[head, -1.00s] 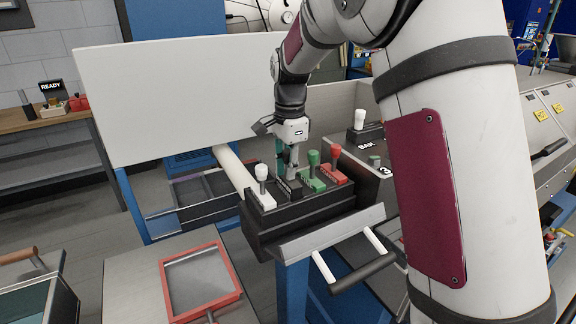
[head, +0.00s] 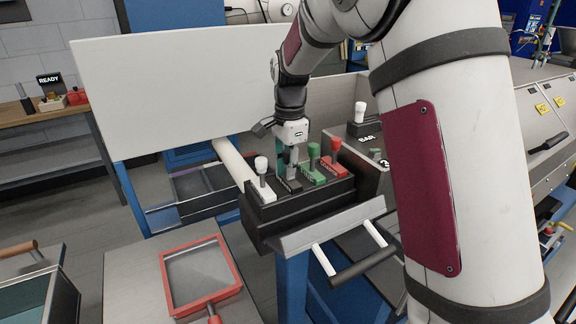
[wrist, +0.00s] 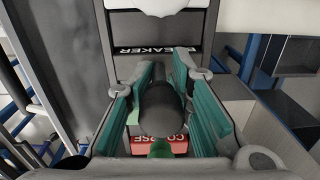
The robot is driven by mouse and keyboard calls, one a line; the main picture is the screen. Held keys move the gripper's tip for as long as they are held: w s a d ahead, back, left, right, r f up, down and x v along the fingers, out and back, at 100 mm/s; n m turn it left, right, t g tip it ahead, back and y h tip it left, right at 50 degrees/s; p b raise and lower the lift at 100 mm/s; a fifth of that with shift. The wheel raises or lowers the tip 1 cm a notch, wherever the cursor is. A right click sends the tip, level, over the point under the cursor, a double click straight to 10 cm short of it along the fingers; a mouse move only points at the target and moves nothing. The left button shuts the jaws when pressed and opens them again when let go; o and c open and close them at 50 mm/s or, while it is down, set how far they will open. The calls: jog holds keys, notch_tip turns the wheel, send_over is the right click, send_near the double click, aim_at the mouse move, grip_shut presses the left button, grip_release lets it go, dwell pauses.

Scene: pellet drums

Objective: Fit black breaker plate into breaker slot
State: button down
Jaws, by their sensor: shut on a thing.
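The black plate (head: 291,185) stands in the dark rack between a white-knobbed plate (head: 266,190) and a green plate (head: 312,175). My gripper (head: 289,165) reaches down from above and is shut around its handle. In the wrist view, my teal fingers (wrist: 165,115) flank a dark round knob (wrist: 162,108). A black strip lettered BREAKER (wrist: 150,49) lies above the knob in that picture. I cannot tell whether the plate is seated or slightly raised. I cannot pick out the breaker slot with certainty.
A red plate (head: 333,163) stands at the right of the rack (head: 290,222). A black-handled bar (head: 362,266) sticks out in front. A large pale panel (head: 170,95) stands behind. A red-framed screen (head: 235,262) lies on the table at lower left. A white-knobbed unit (head: 365,127) is right.

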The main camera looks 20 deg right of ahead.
jog(key=c, duration=1.3)
grip_release()
notch_tip(320, 180, up, 11)
jog(key=shift+s+r, duration=0.1)
jog(key=shift+s, duration=0.05)
jog(key=shift+d+r, duration=0.1)
jog(key=shift+r, duration=0.35)
jog(key=shift+s, duration=0.1)
jog(key=s+r+n+t, duration=0.15)
jog(key=s+n, duration=0.25)
jog(key=s, duration=0.4)
jog(key=s+r+n+t, duration=0.1)
jog(key=s+r+n, duration=0.25)
jog(key=s, duration=0.55)
jog(key=s+f+n+t, duration=0.1)
jog(key=s+f+n, duration=0.1)
jog(key=s+n, duration=0.2)
jog(key=s+f+n+t, duration=0.1)
jog(key=s+f+n, duration=0.2)
jog(key=s, duration=0.6)
jog(key=shift+s+f+n, duration=0.2)
jog(key=shift+f+n, duration=0.05)
jog(key=shift+n, duration=0.4)
